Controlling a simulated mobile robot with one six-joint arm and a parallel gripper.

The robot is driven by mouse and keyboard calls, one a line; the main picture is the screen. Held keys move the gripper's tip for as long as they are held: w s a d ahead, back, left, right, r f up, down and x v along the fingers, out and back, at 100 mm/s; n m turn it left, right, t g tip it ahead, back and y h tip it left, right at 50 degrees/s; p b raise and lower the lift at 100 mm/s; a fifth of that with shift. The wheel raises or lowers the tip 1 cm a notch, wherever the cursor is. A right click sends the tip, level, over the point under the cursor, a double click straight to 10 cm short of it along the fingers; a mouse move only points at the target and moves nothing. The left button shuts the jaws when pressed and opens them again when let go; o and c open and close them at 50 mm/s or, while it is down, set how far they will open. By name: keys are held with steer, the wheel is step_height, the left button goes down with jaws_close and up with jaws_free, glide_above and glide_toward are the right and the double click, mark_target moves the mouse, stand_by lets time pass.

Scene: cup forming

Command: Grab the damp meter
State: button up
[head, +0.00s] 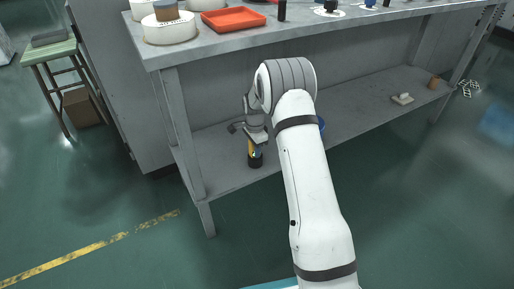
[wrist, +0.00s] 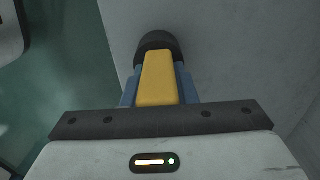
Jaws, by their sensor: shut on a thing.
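The damp meter appears to be the yellow device with a dark round end (wrist: 157,80) in the wrist view. In the head view it shows as a small yellow and black thing (head: 255,157) at the lower shelf's front, below my gripper (head: 256,138). My gripper (wrist: 155,100) is shut on it. Blue parts flank the yellow body in the wrist view; I cannot tell whether they are finger pads or part of the meter. Its near end is hidden behind my gripper's dark bar. I cannot tell whether it touches the shelf.
The grey lower shelf (head: 355,122) lies under the bench top (head: 330,24). A bench leg (head: 178,130) stands left of my gripper. A blue thing (head: 322,124) is partly hidden behind my arm. A small white item (head: 402,99) and a brown cup (head: 434,82) sit further right.

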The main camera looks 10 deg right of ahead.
jaws_close()
